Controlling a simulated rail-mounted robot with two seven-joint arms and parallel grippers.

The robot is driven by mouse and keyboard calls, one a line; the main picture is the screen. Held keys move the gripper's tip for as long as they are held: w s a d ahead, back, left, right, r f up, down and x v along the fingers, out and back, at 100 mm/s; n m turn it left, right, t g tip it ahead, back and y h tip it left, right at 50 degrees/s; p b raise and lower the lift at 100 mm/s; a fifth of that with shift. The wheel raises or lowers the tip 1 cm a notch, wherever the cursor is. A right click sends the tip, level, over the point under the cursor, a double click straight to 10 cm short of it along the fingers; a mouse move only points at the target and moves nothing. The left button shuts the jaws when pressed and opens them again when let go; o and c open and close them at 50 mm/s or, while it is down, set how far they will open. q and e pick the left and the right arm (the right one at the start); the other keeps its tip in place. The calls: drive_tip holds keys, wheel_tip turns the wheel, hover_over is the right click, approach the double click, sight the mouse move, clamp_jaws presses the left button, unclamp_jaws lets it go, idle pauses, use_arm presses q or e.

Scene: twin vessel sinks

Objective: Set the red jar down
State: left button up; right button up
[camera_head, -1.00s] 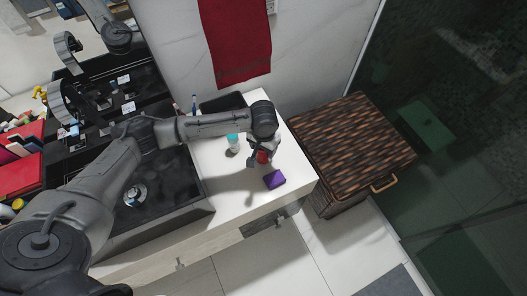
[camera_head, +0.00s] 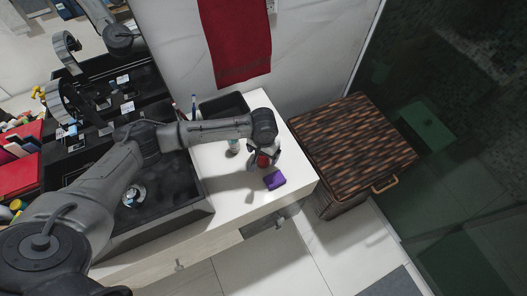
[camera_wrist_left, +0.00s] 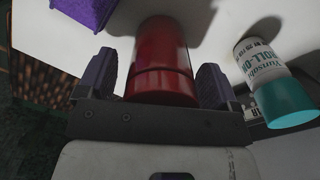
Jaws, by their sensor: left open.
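The red jar (camera_head: 263,161) stands on the white counter in the head view, partly hidden by my left gripper (camera_head: 262,159). In the left wrist view the red jar (camera_wrist_left: 162,65) lies between the two fingers of the left gripper (camera_wrist_left: 158,80). Those fingers are open, with a gap visible on either side of the jar. The jar's far end appears to be at the white counter surface. My right gripper is not in view.
A purple box (camera_head: 274,180) sits near the counter's front edge, close to the jar. A roll-on bottle with a teal cap (camera_wrist_left: 290,100) stands on the other side. A dark sink (camera_head: 165,190) lies left, and a woven hamper (camera_head: 350,140) stands right of the counter (camera_head: 240,190).

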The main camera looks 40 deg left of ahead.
use_arm(q)
wheel_tip(320, 180, up, 11)
drive_tip(key=p, duration=0.3)
drive_tip(key=shift+r, duration=0.15)
drive_tip(key=shift+o, duration=0.4)
drive_tip(key=shift+r, duration=0.55)
